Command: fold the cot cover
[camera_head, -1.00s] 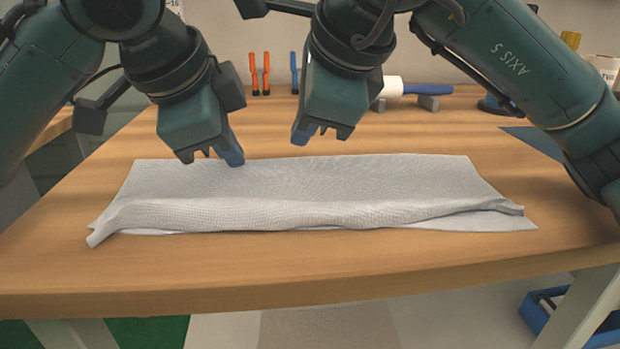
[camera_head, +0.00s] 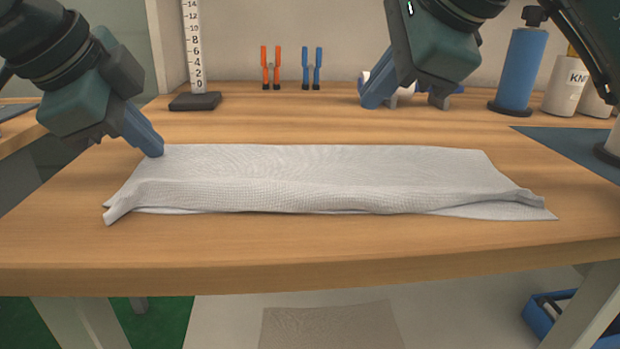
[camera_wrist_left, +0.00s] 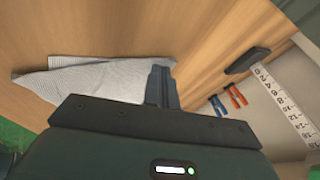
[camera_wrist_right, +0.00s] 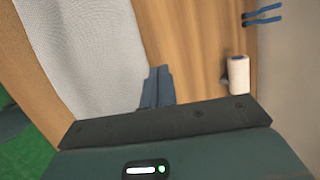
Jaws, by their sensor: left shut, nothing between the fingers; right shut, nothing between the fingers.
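The cot cover (camera_head: 320,170) is a light grey-white woven cloth lying on the wooden table, folded into a long strip with a thick, rolled-looking front edge and uneven end corners. It also shows in the left wrist view (camera_wrist_left: 90,78) and the right wrist view (camera_wrist_right: 90,50). My left gripper (camera_head: 152,148) is shut and empty, its blue fingertips at the cover's back left corner; I cannot tell whether they touch it. My right gripper (camera_head: 375,98) is shut and empty, held up behind the cover, over the back of the table.
A height scale (camera_head: 196,60) stands at the back left. Orange pliers (camera_head: 271,68) and blue pliers (camera_head: 312,68) are at the back wall. A blue bottle (camera_head: 520,65) and white containers (camera_head: 564,85) stand back right, near a dark mat (camera_head: 570,150). The front table strip is clear.

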